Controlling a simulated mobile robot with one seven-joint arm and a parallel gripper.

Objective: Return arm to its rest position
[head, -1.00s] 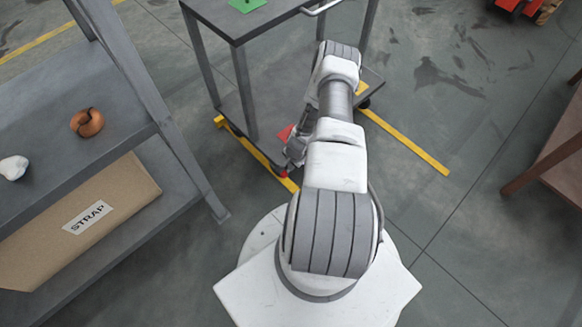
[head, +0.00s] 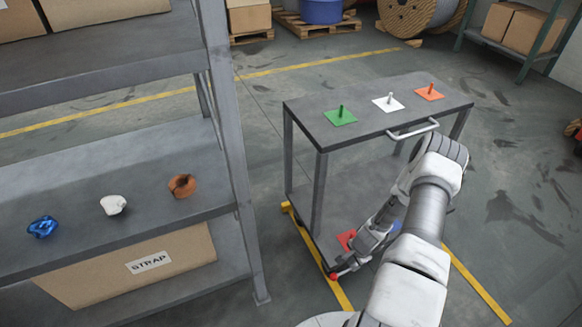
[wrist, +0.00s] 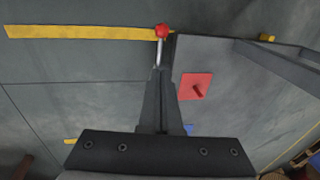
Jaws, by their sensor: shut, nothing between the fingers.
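My gripper (head: 352,264) is low at the left front corner of the cart (head: 318,190), by its lower shelf. In the wrist view its dark fingers (wrist: 160,98) are shut together with nothing between them. A silver rod with a red ball (wrist: 162,31) shows just beyond the fingertips; the red ball also shows in the head view (head: 333,276). I cannot tell whether the fingers touch the rod. My arm reaches forward and down in front of the cart, hiding part of its lower shelf.
Green (head: 340,117), white (head: 388,104) and orange (head: 429,93) plates with pegs sit on the cart top. A red plate (wrist: 196,87) lies below. Blue (head: 43,227), white (head: 113,205) and orange (head: 182,186) pieces lie on the left rack (head: 60,185). Floor right of the cart is clear.

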